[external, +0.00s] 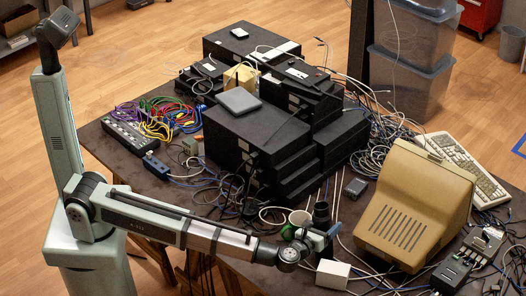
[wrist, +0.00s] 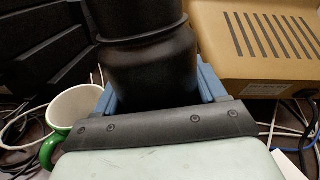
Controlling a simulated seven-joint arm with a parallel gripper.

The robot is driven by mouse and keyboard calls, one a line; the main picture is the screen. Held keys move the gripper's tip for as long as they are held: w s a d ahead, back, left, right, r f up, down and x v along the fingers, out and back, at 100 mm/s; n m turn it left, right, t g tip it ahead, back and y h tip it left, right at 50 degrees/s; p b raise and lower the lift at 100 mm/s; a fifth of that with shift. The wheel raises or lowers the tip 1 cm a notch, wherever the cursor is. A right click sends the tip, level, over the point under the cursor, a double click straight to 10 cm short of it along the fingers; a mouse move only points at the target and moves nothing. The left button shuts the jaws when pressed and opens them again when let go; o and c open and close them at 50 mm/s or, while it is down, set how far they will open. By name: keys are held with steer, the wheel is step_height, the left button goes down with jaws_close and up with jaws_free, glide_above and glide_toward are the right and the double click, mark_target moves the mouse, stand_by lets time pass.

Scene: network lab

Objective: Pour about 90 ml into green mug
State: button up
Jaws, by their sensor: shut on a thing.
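My gripper (external: 322,234) is shut on a black bottle (external: 321,212) at the table's front edge area. In the wrist view the blue jaws of my gripper (wrist: 160,95) stand on either side of the bottle (wrist: 150,65). The bottle looks about upright in the external view. The green mug (external: 299,218) stands just left of the bottle, partly hidden by my arm. In the wrist view the mug (wrist: 75,108) shows a pale inside and a green handle at the lower left. The inside of the bottle and any liquid level are not visible.
A beige monitor (external: 415,205) stands close on the right. Stacked black equipment boxes (external: 265,140) rise behind the mug. Loose cables (external: 340,165) lie around. A white box (external: 332,274) sits in front of my gripper. There is little free room.

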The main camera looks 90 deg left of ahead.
mark_target(327, 215)
steer(key=shift+s+a+f+n, duration=0.1)
steer(key=shift+a+n, duration=0.05)
steer(key=shift+n, duration=0.75)
steer(key=shift+n+h, duration=0.4)
steer(key=shift+n, duration=0.4)
steer(key=r, duration=0.4)
steer(key=shift+s+a+r, duration=0.2)
steer(key=shift+r, duration=0.05)
steer(key=shift+s+a+r+n, duration=0.1)
steer(key=shift+a+r+n, duration=0.1)
steer(key=shift+n, duration=0.3)
steer(key=shift+d+f+n+h, duration=0.15)
steer(key=shift+f+n+h, duration=0.2)
steer(key=shift+n+h, duration=0.25)
steer(key=shift+w+d+r+n+h, duration=0.2)
steer(key=shift+w+d+n+h, duration=0.15)
steer(key=shift+n, duration=0.55)
steer(key=shift+w+d+f+n+h, duration=0.1)
steer(key=shift+f+n+h, duration=0.1)
steer(key=shift+f+n, duration=0.5)
steer(key=shift+w+d+f+n+h, duration=0.1)
steer(key=shift+f+n+h, duration=0.05)
steer(key=shift+f+n, duration=0.5)
steer(key=shift+s+a+f+n+t, duration=0.15)
steer(key=shift+f+n+t, duration=0.15)
steer(key=shift+f, duration=0.15)
steer(key=shift+s+a+f+n+h, duration=0.15)
steer(key=shift+a+f+n+h, duration=0.1)
steer(key=shift+f+n+h, duration=0.2)
